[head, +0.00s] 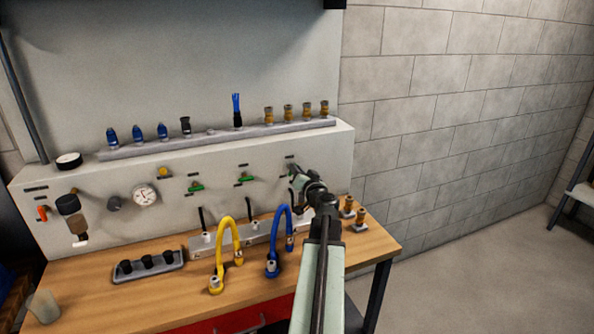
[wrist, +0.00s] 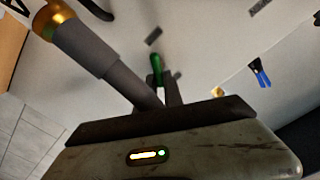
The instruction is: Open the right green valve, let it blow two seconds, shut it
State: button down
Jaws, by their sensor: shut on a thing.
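The right green valve's handle (wrist: 157,68) shows in the wrist view between the fingertips of my gripper (wrist: 166,90). My gripper is shut on it. In the head view my gripper (head: 297,172) reaches the right end of the pale panel, and its tip mostly hides this valve. The middle green valve (head: 246,179) and the left green valve (head: 195,187) sit further left on the panel, clear of my gripper. I cannot tell from these frames how far the held handle is turned.
A yellow hose (head: 226,240) and a blue hose (head: 273,236) arch over the wooden bench (head: 180,298) below my arm. Brass fittings (head: 359,224) stand to its right. A grey tube with a brass end (wrist: 85,45) is close in the wrist view.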

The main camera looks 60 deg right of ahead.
jog(key=shift+s+d+f+m, duration=0.1)
jog(key=shift+f+m, duration=0.05)
jog(key=shift+m, duration=1)
jog(key=shift+s+d+f+m, duration=0.1)
jog(key=shift+m, duration=1.1)
jog(key=shift+s+d+f+m, duration=0.1)
jog(key=shift+f+m, duration=0.05)
jog(key=shift+m, duration=1)
jog(key=shift+b, duration=0.3)
jog(key=c, duration=1.5)
grip_release()
jog(key=shift+o, duration=0.2)
jog(key=shift+a, duration=0.1)
jog(key=v, duration=0.7)
jog(key=shift+s+a, duration=0.2)
jog(key=shift+s, duration=0.1)
